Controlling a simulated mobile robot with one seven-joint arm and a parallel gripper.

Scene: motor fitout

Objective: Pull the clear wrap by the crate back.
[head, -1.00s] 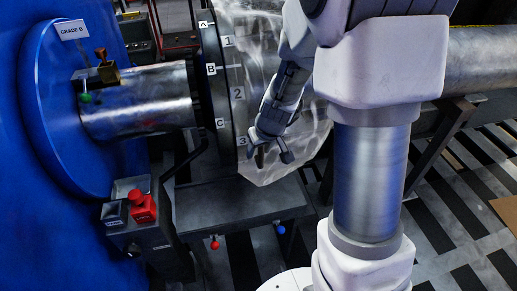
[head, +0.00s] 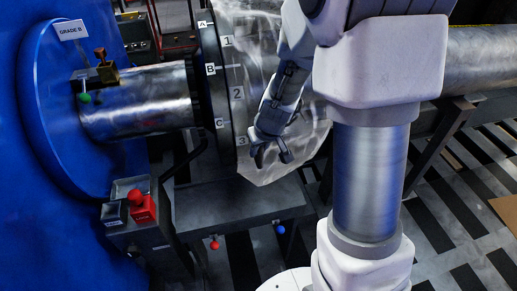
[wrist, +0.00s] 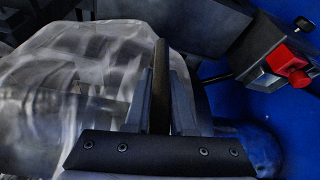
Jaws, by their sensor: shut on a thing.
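The clear wrap (head: 262,176) is a crumpled see-through sheet hanging over the right face of a dark round flange (head: 211,85) marked with letters and numbers. In the wrist view the wrap (wrist: 60,95) fills the left side. My gripper (head: 270,158) is at the wrap's lower front, by the mark 3. In the wrist view my gripper (wrist: 161,85) has its two fingers closed on a dark narrow strip. I cannot tell whether this strip is the wrap's edge. My arm hides part of the wrap. I cannot make out a crate.
A big blue machine (head: 50,200) labelled GRADE B stands at the left, with a metal shaft (head: 140,103) running to the flange. A control box with a red button (head: 143,208) is below it. A dark bench (head: 240,205) lies under the wrap. Striped floor is at the right.

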